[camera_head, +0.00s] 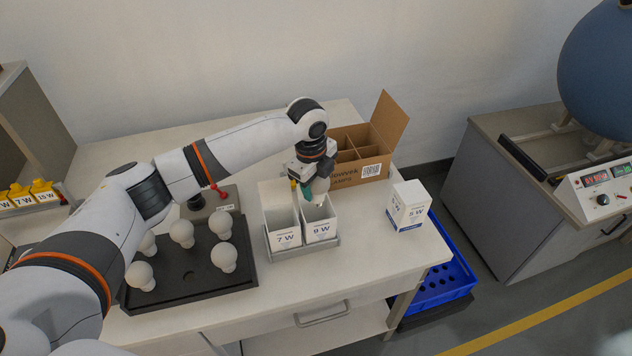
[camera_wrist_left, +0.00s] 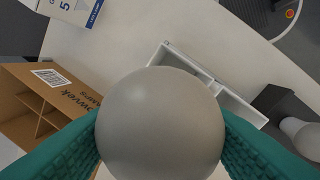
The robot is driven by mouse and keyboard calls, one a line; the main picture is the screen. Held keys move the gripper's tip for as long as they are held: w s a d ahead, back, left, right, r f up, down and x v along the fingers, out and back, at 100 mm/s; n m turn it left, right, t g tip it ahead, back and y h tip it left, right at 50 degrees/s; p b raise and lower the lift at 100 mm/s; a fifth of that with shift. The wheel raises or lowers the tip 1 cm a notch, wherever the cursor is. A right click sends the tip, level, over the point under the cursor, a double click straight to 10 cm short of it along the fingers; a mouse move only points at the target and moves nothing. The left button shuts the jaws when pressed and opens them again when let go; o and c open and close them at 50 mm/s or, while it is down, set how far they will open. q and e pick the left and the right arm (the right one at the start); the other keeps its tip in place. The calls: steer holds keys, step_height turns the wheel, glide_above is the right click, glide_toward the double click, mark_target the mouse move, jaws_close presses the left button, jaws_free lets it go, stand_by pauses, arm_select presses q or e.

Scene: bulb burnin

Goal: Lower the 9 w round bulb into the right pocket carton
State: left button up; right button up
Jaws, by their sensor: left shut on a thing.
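The bulb (camera_wrist_left: 160,122) fills the middle of the left wrist view as a large pale round globe. My left gripper (camera_head: 310,192) is shut on it, with teal fingers on both sides. In the head view the gripper hangs over the open top of the right pocket carton (camera_head: 320,231), marked 9 W. The bulb is mostly hidden there by the gripper, so its depth relative to the carton rim cannot be told. The 7 W carton (camera_head: 284,240) stands beside it, open, in the same grey holder (camera_head: 305,251). My right gripper is not in view.
A black tray (camera_head: 190,292) with several round bulbs lies left of the holder. A divided cardboard box (camera_head: 374,171) stands behind it. A closed 5 W carton (camera_head: 408,207) stands to the right, near a blue crate (camera_head: 446,281) below the table edge.

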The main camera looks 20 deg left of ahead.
mark_target(316, 198)
arm_select(q)
steer(key=shift+f, duration=0.4)
steer(key=shift+f+b, duration=0.9)
steer(key=shift+f, duration=1.45)
steer(key=o, duration=1)
steer(key=shift+o, duration=0.2)
steer(key=shift+r, duration=0.1)
steer(key=r, duration=0.4)
steer(key=s+r+b, duration=0.1)
steer(key=r, duration=0.7)
steer(key=shift+s+a, duration=0.25)
steer(key=shift+a, duration=0.05)
steer(key=shift+f, duration=0.1)
